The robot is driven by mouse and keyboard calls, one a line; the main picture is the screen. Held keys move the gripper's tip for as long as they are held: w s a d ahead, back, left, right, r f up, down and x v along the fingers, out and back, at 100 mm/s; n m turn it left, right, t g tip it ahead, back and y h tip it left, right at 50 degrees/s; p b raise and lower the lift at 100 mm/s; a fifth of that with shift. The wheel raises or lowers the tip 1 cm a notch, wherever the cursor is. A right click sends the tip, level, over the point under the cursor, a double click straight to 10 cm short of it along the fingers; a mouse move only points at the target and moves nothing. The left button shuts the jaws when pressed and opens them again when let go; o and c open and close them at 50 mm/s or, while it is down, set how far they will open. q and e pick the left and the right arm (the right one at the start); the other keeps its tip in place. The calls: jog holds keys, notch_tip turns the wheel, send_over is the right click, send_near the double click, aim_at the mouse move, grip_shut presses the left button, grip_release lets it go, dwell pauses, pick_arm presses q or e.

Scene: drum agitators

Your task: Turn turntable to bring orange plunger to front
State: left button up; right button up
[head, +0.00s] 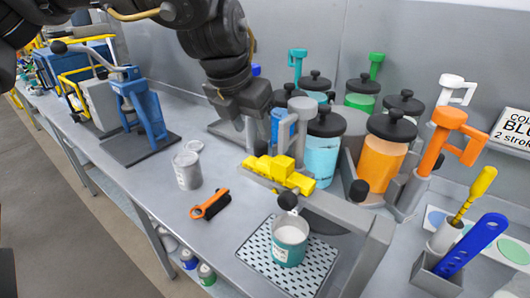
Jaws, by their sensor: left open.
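The orange canister (381,160) with a black lid stands at the right side of a ring of canisters. An orange plunger handle (450,136) rises beside it, at the right. A light-blue canister (322,150) stands further left, nearer the front, with a grey handle (300,112) beside it. The turntable itself is mostly hidden by canisters and the front frame. My left gripper (243,128) is open and empty, pointing down at the left side of the ring, left of the blue canister (279,125). I cannot tell whether it touches anything. My right gripper is out of view.
A yellow block piece (280,173) lies on the front frame. A teal cup (289,240) stands on a perforated tray (262,258). A sign (513,128) is at the right.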

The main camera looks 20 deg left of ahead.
aim_at(258, 146)
pick_arm(q)
jog(key=shift+d+f, duration=0.1)
jog(key=shift+f, duration=0.6)
jog(key=shift+p+x, duration=0.4)
jog(key=shift+x, duration=0.65)
jog(key=x, duration=0.2)
jog(key=p+x, duration=0.1)
jog(key=x, duration=0.2)
jog(key=shift+w+f, duration=0.2)
jog(key=shift+w, duration=0.1)
jog(key=shift+w+f, duration=0.1)
jog(key=shift+f, duration=0.25)
jog(key=shift+w+d+f, duration=0.1)
jog(key=shift+w+f, duration=0.1)
jog(key=shift+f, duration=0.25)
grip_shut()
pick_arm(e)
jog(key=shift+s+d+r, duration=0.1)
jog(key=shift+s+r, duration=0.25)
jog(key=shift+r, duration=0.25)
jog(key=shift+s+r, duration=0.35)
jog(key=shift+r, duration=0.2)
